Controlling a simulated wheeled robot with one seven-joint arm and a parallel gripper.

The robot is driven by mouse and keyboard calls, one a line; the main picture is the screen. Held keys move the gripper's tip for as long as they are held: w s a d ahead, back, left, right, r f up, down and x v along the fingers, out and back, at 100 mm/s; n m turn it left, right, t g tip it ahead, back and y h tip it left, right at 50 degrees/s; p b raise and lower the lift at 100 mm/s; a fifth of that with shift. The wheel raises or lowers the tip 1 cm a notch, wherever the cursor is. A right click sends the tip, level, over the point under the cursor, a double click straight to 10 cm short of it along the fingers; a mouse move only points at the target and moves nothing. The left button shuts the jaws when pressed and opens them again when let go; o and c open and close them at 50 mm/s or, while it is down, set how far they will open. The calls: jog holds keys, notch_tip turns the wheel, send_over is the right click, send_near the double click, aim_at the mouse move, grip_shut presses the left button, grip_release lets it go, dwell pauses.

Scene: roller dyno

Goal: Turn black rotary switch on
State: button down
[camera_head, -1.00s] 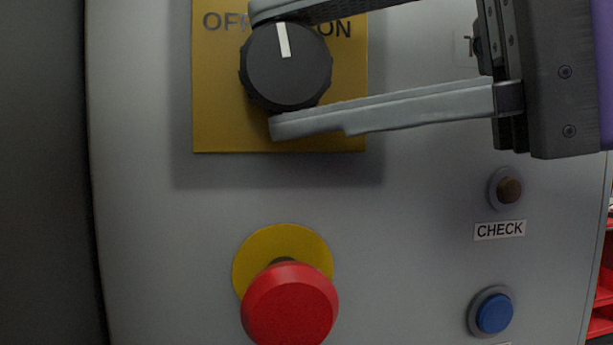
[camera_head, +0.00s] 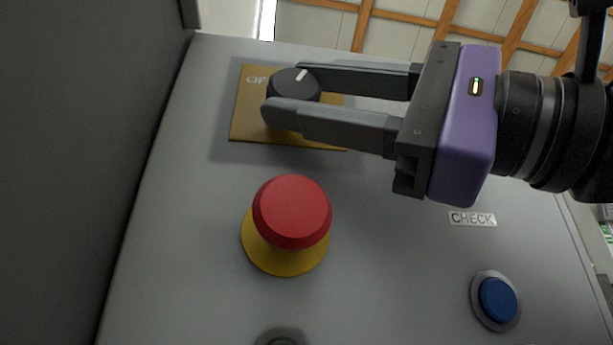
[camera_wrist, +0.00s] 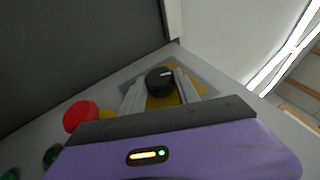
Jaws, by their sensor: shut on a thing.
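The black rotary switch (camera_head: 291,85) sits on a yellow plate (camera_head: 250,128) at the upper left of the panel in the head view. Its white pointer mark tilts up and to the right. Part of the OFF label shows left of it; the ON label is hidden behind my gripper. My gripper (camera_head: 288,92) comes from the right, shut on the switch with one finger above and one below. In the wrist view the switch (camera_wrist: 159,80) stands between the two fingers of my gripper (camera_wrist: 161,88).
A red mushroom button (camera_head: 292,212) on a yellow disc sticks out below the switch. A blue button (camera_head: 498,300) is at lower right, below the CHECK label (camera_head: 472,219). A dark wall (camera_head: 80,150) stands close on the left.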

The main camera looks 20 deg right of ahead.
jog(key=shift+s+a+f+y+b, duration=0.2)
jog(key=shift+a+y+b, duration=0.1)
jog(key=shift+b, duration=0.55)
jog(key=c, duration=0.9)
grip_release()
jog(key=shift+a+t, duration=0.15)
jog(key=shift+t, duration=0.25)
jog(key=shift+w+r, duration=0.1)
jog(key=shift+w, duration=0.1)
jog(key=shift+s+d+m, duration=0.2)
jog(key=shift+d+m, duration=0.1)
jog(key=shift+d, duration=0.25)
jog(key=v, duration=0.6)
jog(key=shift+s+f, duration=0.25)
jog(key=shift+f, duration=0.15)
